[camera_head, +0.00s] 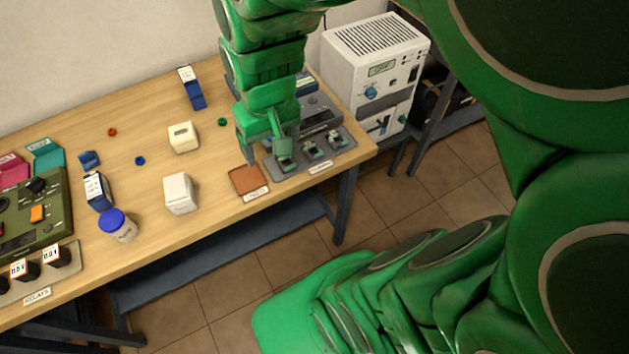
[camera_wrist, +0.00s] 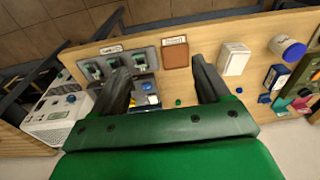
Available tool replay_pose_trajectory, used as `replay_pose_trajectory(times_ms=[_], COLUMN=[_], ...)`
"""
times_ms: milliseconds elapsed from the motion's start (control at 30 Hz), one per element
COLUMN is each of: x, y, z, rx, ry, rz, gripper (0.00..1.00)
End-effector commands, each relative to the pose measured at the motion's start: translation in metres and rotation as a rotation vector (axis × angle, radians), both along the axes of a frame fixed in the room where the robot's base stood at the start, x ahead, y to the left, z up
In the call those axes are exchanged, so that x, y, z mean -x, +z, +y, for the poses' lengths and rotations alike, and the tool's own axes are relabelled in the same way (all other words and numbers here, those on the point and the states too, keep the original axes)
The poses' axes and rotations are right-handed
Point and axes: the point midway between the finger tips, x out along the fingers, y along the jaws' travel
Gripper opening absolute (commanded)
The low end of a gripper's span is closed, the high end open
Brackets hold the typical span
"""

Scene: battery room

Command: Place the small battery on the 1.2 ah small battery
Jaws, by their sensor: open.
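I cannot read which block is the 1.2 ah small battery. Candidate blocks on the table are a white block (camera_head: 180,194) near the front, a second white block (camera_head: 183,138) behind it, a blue block with a white label (camera_head: 97,191) at left, and another blue-and-white block (camera_head: 191,89) at the back. My gripper (camera_head: 266,158) is open, pointing down over the right part of the table, beside the brown tray (camera_head: 249,181). In the wrist view the gripper (camera_wrist: 160,64) has nothing held between its fingers. The near white block (camera_wrist: 235,58) lies right of the fingers there.
A grey rack (camera_head: 313,150) with several small devices is at the table's right end. A blue-capped jar (camera_head: 118,227), a green control box (camera_head: 35,212) and a relay rack (camera_head: 40,275) stand left. Small caps lie around. A white instrument (camera_head: 375,60) stands beyond the right edge.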

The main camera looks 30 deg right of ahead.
Motion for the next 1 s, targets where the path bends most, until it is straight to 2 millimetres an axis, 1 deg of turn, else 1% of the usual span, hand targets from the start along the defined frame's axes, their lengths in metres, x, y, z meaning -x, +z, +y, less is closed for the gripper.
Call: replay_pose_trajectory(times_ms=[33,100,200,300,400,567,1000], x=[0.018,0.044,0.078,0.103,0.119,0.127,0.127], y=[0.006,0.011,0.019,0.023,0.026,0.028,0.027], z=[-0.003,-0.008,-0.013,-0.017,-0.019,-0.020,-0.020], rx=[0.003,0.011,0.019,0.027,0.032,0.034,0.034], ry=[-0.002,-0.005,-0.008,-0.012,-0.014,-0.016,-0.016], rz=[0.026,0.078,0.138,0.187,0.220,0.235,0.237], gripper=[0.76,0.76,0.76,0.76,0.76,0.76,0.76])
